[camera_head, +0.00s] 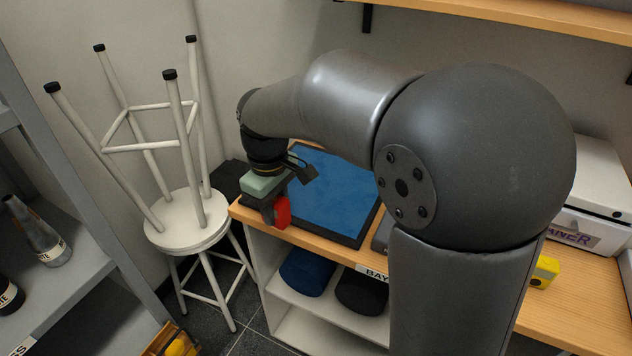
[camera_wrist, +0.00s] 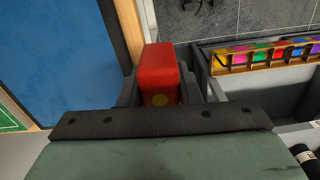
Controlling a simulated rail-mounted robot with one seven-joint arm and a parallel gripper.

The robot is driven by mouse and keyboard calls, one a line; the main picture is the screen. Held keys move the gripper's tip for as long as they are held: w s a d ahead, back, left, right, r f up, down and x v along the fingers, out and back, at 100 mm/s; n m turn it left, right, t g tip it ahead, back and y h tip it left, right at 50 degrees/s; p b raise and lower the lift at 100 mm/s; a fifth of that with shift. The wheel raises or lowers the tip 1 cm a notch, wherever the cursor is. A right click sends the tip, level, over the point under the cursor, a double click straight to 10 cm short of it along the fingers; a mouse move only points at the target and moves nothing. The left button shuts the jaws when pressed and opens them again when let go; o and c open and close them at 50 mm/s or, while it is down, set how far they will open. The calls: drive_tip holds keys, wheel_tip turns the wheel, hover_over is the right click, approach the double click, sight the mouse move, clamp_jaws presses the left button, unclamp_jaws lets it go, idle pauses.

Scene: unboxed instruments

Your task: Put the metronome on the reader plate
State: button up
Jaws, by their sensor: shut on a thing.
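My gripper (camera_head: 270,212) is at the left end of the wooden bench, near its front edge. It is shut on a red, rounded block with a yellow dot on it, which I take to be the metronome (camera_head: 282,213). In the wrist view the metronome (camera_wrist: 159,75) sits between the two dark fingers of my gripper (camera_wrist: 160,92). I cannot tell for sure which thing is the reader plate. A dark grey edge (camera_head: 381,236) shows right of the blue mat, mostly hidden behind my arm.
A dark-framed blue mat (camera_head: 330,195) lies on the bench (camera_head: 570,318). A white scanner box (camera_head: 592,190) and a yellow thing (camera_head: 544,271) are at right. An upturned stool rests on a white stool (camera_head: 185,238) at left. Dark blue and black rolls lie on the shelf below.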

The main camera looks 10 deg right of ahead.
drive_tip(key=s+d+r+n, duration=0.15)
drive_tip(key=d+r, duration=0.25)
drive_tip(key=d, duration=0.5)
drive_tip(key=s+d+r+m, duration=0.15)
drive_tip(key=d+r, duration=0.25)
drive_tip(key=d, duration=0.5)
drive_tip(key=shift+n, duration=0.6)
drive_tip(key=w+a+f, duration=0.2)
drive_tip(key=w, duration=0.1)
drive_tip(key=w+a+f+p, duration=0.1)
drive_tip(key=w+a+f, duration=0.1)
drive_tip(key=w+f, duration=0.1)
drive_tip(key=w+a+f+p, duration=0.1)
drive_tip(key=w+f, duration=0.2)
drive_tip(key=w, duration=0.1)
drive_tip(key=shift+w+a+f, duration=0.15)
drive_tip(key=shift+a, duration=0.25)
drive_tip(key=shift+w+a+f, duration=0.3)
drive_tip(key=shift+w+f, duration=0.2)
drive_tip(key=shift+f, duration=0.2)
drive_tip(key=shift+w+f+p, duration=0.15)
drive_tip(key=shift+f+p, duration=0.2)
drive_tip(key=shift+f, duration=1.35)
drive_tip(key=shift+f, duration=0.2)
drive_tip(key=o, duration=1)
